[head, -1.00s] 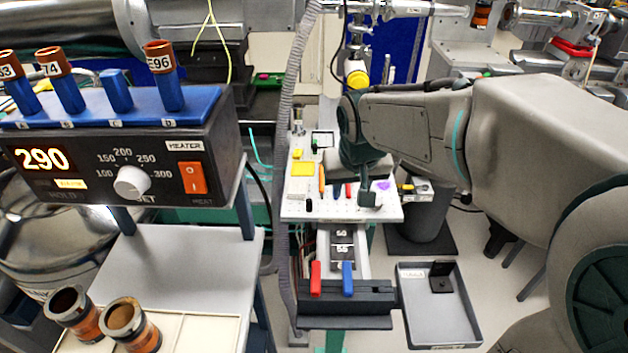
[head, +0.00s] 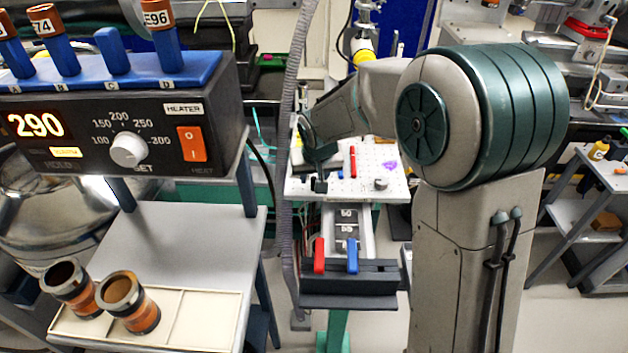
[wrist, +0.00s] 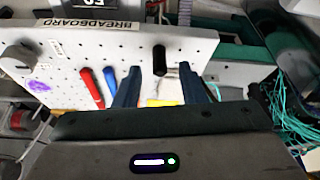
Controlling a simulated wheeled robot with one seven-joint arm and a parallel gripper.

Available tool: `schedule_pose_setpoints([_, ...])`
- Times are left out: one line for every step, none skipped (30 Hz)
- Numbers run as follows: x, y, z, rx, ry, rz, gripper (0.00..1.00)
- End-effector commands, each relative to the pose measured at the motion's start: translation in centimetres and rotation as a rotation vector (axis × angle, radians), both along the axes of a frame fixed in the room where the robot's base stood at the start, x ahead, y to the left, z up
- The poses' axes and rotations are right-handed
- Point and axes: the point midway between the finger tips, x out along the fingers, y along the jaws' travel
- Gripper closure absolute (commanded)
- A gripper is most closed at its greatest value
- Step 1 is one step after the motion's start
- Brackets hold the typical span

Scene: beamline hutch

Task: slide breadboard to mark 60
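The breadboard (head: 400,173) is a white perforated plate on a rail (head: 366,238) in the head view. It also fills the upper left of the wrist view (wrist: 60,58), with its name label on the front edge. Plates on the rail in front of it carry numbers; the nearer to the board seems to read 50 (head: 346,213). Contact cannot be told.
A red peg (head: 319,255) and a blue peg (head: 352,256) stand on a dark block at the rail's near end. A grey hose (head: 288,150) hangs along the board's left side. The heater box (head: 80,125) and a shelf with two cups stand left.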

Motion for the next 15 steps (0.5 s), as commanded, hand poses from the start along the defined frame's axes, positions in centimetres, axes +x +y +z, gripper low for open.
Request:
schedule_pose_setpoints([0.3,0.1,-0.9,-0.001,0.002,0.001,0.63])
schedule_pose_setpoints([0.4,0.1,-1.2,-0.001,0.002,0.001,0.63])
schedule_pose_setpoints([0.6,0.1,-1.6,-0.001,0.001,0.001,0.63])
schedule_pose_setpoints([0.8,0.1,-1.9,-0.001,0.001,0.001,0.63])
schedule_pose_setpoints([0.9,0.2,-2.1,0.0,0.0,0.001,0.63])
schedule_pose_setpoints([1.0,0.2,-2.4,0.0,0.0,0.0,0.63])
schedule_pose_setpoints([1.0,0.2,-2.5,0.0,0.0,0.0,0.63])
schedule_pose_setpoints([1.1,0.2,-2.7,0.0,0.0,0.0,0.63])
schedule_pose_setpoints([1.2,0.2,-2.8,0.0,-0.001,0.0,0.63])
schedule_pose_setpoints([1.2,0.2,-2.9,0.0,-0.001,0.0,0.63])
schedule_pose_setpoints([1.2,0.2,-2.9,0.0,-0.001,0.0,0.63])
schedule_pose_setpoints([1.2,0.2,-2.9,0.0,-0.001,0.0,0.63])
schedule_pose_setpoints([1.2,0.2,-2.9,0.0,-0.001,0.0,0.63])
schedule_pose_setpoints([1.2,0.2,-2.9,0.0,-0.001,0.0,0.63])
schedule_pose_setpoints([1.2,0.2,-2.9,0.0,-0.001,0.0,0.63])
